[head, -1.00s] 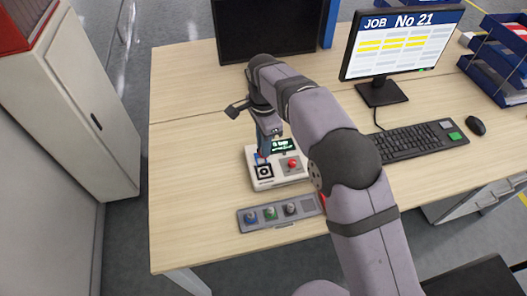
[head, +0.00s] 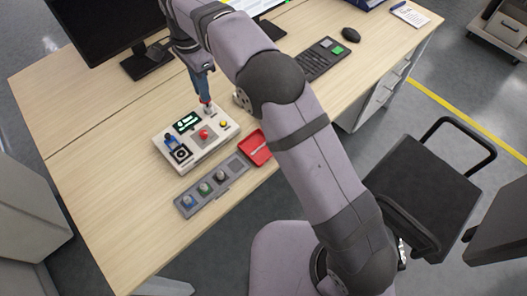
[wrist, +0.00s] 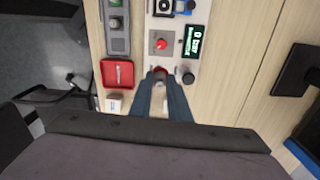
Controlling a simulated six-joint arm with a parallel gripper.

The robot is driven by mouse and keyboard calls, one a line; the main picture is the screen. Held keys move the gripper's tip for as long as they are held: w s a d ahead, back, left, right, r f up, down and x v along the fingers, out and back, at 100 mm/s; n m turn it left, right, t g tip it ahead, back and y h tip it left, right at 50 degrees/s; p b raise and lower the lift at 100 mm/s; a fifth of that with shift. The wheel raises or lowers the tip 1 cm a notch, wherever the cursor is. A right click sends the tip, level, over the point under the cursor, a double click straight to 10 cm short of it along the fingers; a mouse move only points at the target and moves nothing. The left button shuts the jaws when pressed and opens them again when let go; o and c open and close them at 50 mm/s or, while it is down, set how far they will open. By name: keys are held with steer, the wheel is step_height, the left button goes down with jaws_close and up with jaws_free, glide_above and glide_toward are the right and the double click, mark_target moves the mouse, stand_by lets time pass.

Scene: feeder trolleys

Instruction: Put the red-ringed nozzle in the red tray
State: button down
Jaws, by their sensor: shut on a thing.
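My gripper (head: 207,101) is shut on the red-ringed nozzle and holds it above the right part of the white device. In the wrist view, the red-ringed nozzle (wrist: 158,70) shows as a red and grey bit between the fingertips (wrist: 160,78); the fingers hide most of it. The red tray (head: 244,146) lies on the desk to the right of the grey nozzle strip, partly behind my arm. In the wrist view the red tray (wrist: 105,76) is left of the fingers, apart from them, with a pale bar-like mark in its middle.
The white device (head: 196,160) has a red button, a yellow knob and a display. The grey strip (head: 212,187) holds blue, green and dark nozzles, with one empty place. A small white item (wrist: 114,104) lies near the tray. A keyboard (head: 320,60) and monitors stand behind.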

steer(key=s+d+f+m, duration=0.1)
steer(key=d+m, duration=0.2)
steer(key=d, duration=1.1)
steer(key=s+d+f+m, duration=0.3)
steer(key=f+m, duration=0.5)
steer(key=m, duration=0.4)
steer(key=shift+s+p, duration=0.35)
steer(key=shift+s, duration=0.55)
steer(key=shift+f+p, duration=1.1)
steer(key=shift+f, duration=4)
steer(key=shift+f, duration=0.1)
